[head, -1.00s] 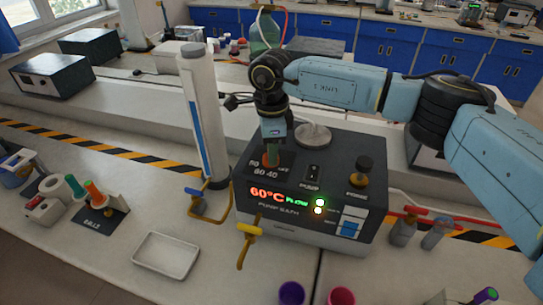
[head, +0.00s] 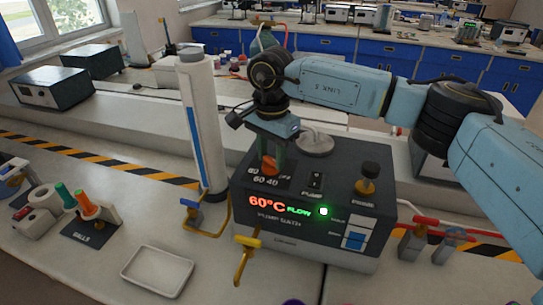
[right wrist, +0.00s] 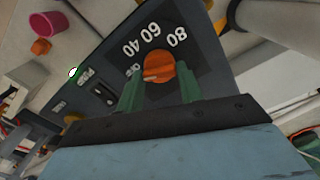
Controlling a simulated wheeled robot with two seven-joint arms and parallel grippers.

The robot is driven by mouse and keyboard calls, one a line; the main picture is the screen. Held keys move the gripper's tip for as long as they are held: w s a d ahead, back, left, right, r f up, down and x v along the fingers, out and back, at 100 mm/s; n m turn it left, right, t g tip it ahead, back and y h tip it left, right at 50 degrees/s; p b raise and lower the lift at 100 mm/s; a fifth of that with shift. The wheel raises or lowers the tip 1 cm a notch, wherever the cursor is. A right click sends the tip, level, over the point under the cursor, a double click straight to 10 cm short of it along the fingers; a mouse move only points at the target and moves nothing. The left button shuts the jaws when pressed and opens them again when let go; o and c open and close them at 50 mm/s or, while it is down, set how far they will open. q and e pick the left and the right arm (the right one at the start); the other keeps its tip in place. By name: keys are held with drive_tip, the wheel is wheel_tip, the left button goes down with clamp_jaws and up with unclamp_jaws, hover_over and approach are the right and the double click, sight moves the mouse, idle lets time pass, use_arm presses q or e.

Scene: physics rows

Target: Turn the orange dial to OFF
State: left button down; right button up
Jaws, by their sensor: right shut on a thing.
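The orange dial (head: 270,166) sits on the sloped top panel of the grey pump bath (head: 300,262), among the marks 40, 60, 80 and OFF. It also shows in the right wrist view (right wrist: 159,67). Its exact pointer direction is hard to tell. The bath's display (head: 279,207) reads 60°C FLOW in red and green. My right gripper (head: 272,162) points down over the panel, its two green fingers (right wrist: 158,85) shut on the dial, one on each side. My left gripper is not in view.
A pump switch (head: 316,180) and a black knob (head: 370,170) stand right of the dial. A tall white column (head: 205,120) stands to its left. A yellow-handled valve (head: 246,243) is in front of the bath. A white tray (head: 157,271) lies at front left.

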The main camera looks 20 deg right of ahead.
sight(271, 159)
drive_tip(key=shift+r, duration=0.1)
idle(0.5)
drive_tip(key=o, duration=1)
wheel_tip(271, 159, up, 13)
drive_tip(key=shift+r, duration=0.15)
